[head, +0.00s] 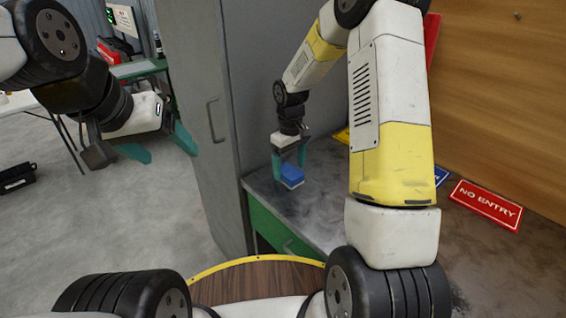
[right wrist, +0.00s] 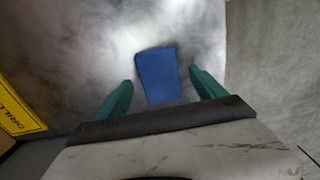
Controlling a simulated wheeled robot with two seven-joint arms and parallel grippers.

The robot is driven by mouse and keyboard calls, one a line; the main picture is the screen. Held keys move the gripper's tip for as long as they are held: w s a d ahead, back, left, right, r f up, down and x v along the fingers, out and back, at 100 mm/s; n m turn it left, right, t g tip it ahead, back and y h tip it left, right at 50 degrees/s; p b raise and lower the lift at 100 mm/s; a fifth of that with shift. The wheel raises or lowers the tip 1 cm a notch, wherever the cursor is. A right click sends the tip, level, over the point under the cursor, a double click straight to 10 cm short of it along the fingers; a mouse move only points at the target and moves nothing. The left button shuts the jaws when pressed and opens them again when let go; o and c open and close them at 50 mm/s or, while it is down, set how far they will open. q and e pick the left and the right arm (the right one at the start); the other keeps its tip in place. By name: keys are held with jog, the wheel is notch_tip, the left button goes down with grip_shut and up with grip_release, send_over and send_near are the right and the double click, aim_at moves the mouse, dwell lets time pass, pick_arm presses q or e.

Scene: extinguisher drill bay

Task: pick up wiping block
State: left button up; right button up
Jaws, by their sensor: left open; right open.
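The wiping block (head: 291,177) is a blue block on the dark grey worktop (head: 318,212), near its left edge by the grey cabinet. My right gripper (head: 289,172) points down over it, with teal fingers open. In the right wrist view the blue block (right wrist: 158,75) lies between and just beyond the two open fingertips of my right gripper (right wrist: 159,78), with a gap on each side. I cannot tell how far the fingers reach down around it. My left gripper (head: 168,148) is open and empty, in the air at the left, far from the block.
A tall grey cabinet (head: 200,70) with a handle stands left of the worktop. A red NO ENTRY sign (head: 486,204) and a partly hidden blue sign (head: 441,175) lie to the right. A yellow sign (right wrist: 18,108) is left of the right gripper. A wooden wall (head: 500,90) rises behind.

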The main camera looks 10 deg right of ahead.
jog(key=shift+f, duration=1.35)
jog(key=c, duration=1.7)
jog(key=shift+r, duration=0.6)
notch_tip(320, 180, up, 2)
jog(key=shift+r, duration=0.15)
jog(key=s+a, duration=0.1)
jog(key=s, duration=0.4)
jog(key=s+a+r, duration=0.1)
jog(key=s, duration=0.4)
jog(key=s+a, duration=0.1)
jog(key=s, duration=0.4)
jog(key=shift+s+a+r, duration=0.15)
jog(key=shift+s+r, duration=0.1)
jog(key=shift+s, duration=0.1)
jog(key=o, duration=0.8)
jog(key=c, duration=0.4)
